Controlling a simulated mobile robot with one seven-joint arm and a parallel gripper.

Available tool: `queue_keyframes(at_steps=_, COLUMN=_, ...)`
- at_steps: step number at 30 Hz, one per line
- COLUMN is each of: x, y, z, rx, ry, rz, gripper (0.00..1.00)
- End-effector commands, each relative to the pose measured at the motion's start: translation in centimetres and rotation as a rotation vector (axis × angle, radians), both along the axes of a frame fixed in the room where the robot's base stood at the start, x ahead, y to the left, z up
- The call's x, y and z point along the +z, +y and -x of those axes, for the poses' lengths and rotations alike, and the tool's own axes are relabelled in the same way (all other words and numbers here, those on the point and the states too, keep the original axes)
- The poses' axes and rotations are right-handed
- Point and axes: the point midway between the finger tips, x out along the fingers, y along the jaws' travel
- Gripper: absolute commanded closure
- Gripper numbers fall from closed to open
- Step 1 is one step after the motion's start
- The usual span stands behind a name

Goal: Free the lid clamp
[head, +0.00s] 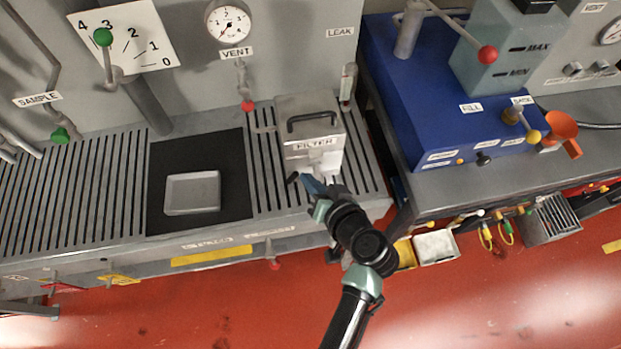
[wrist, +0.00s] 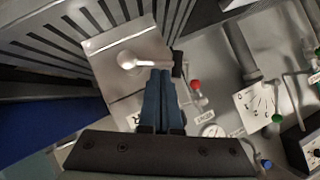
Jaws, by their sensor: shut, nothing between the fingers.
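The grey filter box (head: 300,160) stands on the slatted bench, with a black lid handle (head: 312,117) and a FILTER label. A pale clamp (head: 326,162) sits on its front face. In the wrist view the clamp shows as a pale round pivot (wrist: 127,60) with a short arm running to a black grip (wrist: 177,64). My gripper (head: 306,180) is at the box's front, close to the clamp's black grip (head: 292,178). In the wrist view my blue fingers (wrist: 160,75) are together and empty, with their tips at the clamp arm. I cannot tell whether they touch it.
A red-tipped valve (head: 247,105) hangs left of the box, and a gauge (head: 228,23) is above. A shallow tray (head: 192,193) lies on a black mat to the left. A blue unit (head: 430,110) stands on the right bench. Red floor lies in front.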

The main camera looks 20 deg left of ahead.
Motion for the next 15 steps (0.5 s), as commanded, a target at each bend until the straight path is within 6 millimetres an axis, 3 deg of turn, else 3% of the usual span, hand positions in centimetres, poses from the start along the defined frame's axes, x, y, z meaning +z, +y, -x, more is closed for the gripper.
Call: queue_keyframes(at_steps=15, x=-0.26, y=0.44, z=0.28, rx=0.003, ry=-0.051, rz=0.075, gripper=1.00)
